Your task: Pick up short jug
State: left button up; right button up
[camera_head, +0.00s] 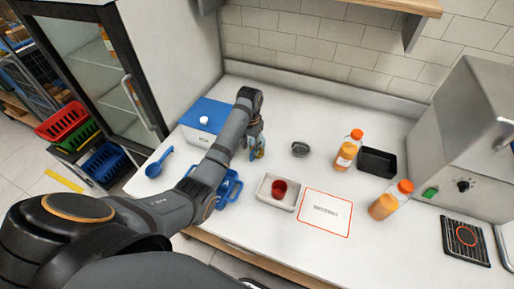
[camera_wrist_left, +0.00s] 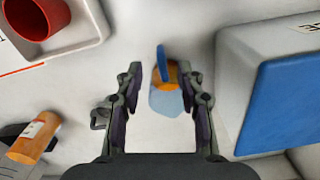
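The short jug (camera_wrist_left: 166,101) is a small clear vessel with orange inside and a blue handle. In the left wrist view it lies between the spread fingers of my left gripper (camera_wrist_left: 163,78), with a gap on each side. In the head view the jug (camera_head: 259,153) stands on the white counter, partly hidden by my left gripper (camera_head: 254,146). My left gripper is open and above or around the jug; its exact height is hard to tell. My right gripper is not in view.
A blue-lidded box (camera_head: 207,116) stands close to the jug. A white tray (camera_head: 265,194) with a red cup (camera_head: 279,189), a blue basket (camera_head: 230,188), a dark round object (camera_head: 300,149) and two orange bottles (camera_head: 347,151) (camera_head: 391,200) are also on the counter.

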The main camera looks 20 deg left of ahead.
aim_at(251, 155)
pick_arm(q)
notch_tip(251, 155, down, 3)
jog(key=shift+w+r, duration=0.1)
jog(key=shift+r, duration=0.1)
jog(key=shift+w+f, duration=0.2)
jog(key=shift+f, duration=0.2)
jog(key=shift+s+f+p, duration=0.2)
jog(key=shift+f+p, duration=0.15)
jog(key=shift+f, duration=0.2)
jog(key=shift+s+f+p, duration=0.15)
jog(key=shift+f+p, duration=0.2)
jog(key=shift+f, duration=0.15)
notch_tip(251, 155, down, 3)
jog(key=shift+a+r, duration=0.1)
jog(key=c, duration=0.7)
grip_shut()
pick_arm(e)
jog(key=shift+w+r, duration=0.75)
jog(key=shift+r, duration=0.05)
